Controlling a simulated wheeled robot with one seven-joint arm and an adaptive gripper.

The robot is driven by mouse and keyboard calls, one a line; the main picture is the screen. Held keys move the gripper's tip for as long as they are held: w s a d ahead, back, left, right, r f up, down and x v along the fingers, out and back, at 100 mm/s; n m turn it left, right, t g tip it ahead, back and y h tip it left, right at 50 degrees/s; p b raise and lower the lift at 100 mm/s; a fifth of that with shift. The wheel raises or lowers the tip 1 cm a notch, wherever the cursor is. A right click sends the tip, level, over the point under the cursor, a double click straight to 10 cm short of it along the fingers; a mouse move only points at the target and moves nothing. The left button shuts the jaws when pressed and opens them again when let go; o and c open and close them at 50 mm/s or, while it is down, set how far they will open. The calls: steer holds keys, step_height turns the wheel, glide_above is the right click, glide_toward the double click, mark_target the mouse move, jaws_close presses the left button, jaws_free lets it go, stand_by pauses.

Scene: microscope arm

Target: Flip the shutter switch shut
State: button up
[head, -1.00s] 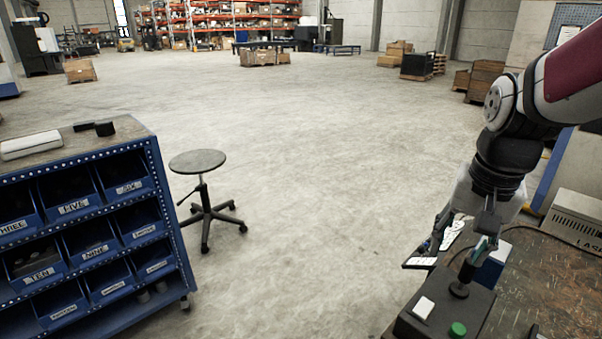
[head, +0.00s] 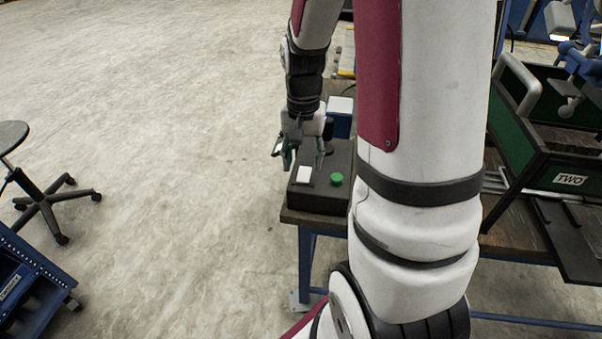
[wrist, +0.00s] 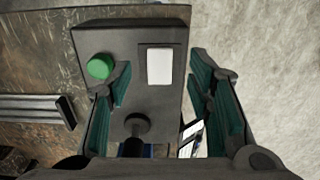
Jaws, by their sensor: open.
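A dark grey control box (head: 318,193) sits on the workbench; it also fills the middle of the wrist view (wrist: 125,42). On its top are a white rectangular switch (head: 303,174), a round green button (head: 336,179) and a black knob on a stem. In the wrist view the white switch (wrist: 159,67) lies between my fingers, the green button (wrist: 101,66) is beside the left finger, and the knob (wrist: 137,125) is nearer the palm. My gripper (wrist: 163,77) is open and empty, pointing down over the box. Height above the switch and any contact are unclear.
A dark green bin labelled TWO (head: 545,150) stands on the bench at right. A stool (head: 42,185) and blue bin rack (head: 30,285) are at left. Open floor (head: 170,120) lies left of the bench. A metal bar (wrist: 35,108) lies beside the box.

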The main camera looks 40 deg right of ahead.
mark_target(303, 179)
steer(key=shift+f, duration=2.55)
jaws_close()
